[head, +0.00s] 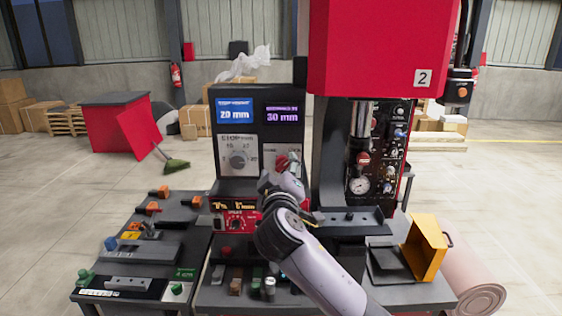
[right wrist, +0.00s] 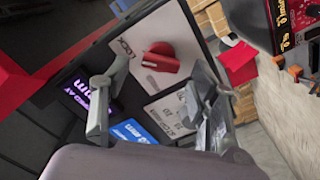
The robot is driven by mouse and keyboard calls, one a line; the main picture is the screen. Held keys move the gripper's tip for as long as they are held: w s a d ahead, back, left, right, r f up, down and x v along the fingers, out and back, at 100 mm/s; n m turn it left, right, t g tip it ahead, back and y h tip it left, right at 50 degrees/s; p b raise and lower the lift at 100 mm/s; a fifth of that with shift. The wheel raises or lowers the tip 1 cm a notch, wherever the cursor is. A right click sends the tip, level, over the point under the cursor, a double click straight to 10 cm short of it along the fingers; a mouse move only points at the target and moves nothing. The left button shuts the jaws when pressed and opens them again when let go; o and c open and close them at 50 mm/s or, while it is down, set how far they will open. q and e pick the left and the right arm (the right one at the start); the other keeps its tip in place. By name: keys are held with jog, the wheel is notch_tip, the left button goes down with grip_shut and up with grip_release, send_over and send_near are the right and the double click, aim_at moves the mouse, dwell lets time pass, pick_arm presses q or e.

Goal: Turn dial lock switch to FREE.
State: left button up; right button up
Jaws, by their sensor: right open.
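The dial lock switch, a red knob (head: 283,161), sits on a white plate at the right of the dark control panel, below the purple "30 mm" display. My right gripper (head: 287,174) is in front of it and partly hides it and its plate. In the right wrist view the red knob (right wrist: 161,60) shows clearly, with one end of its bar toward the word LOCK. The FREE label cannot be read. My right gripper (right wrist: 158,84) is open, its fingers apart and the knob seen beyond the gap, with nothing held. My left gripper is out of view.
A grey dial (head: 238,160) is on the plate left of the lock switch. Below is a red control box (head: 235,220). The red press head (head: 380,48) and its column stand close on the right. A yellow bin (head: 424,247) is at the right.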

jog(key=shift+w, duration=0.65)
jog(key=shift+c, duration=0.2)
jog(key=c, duration=1.1)
jog(key=shift+c, duration=0.2)
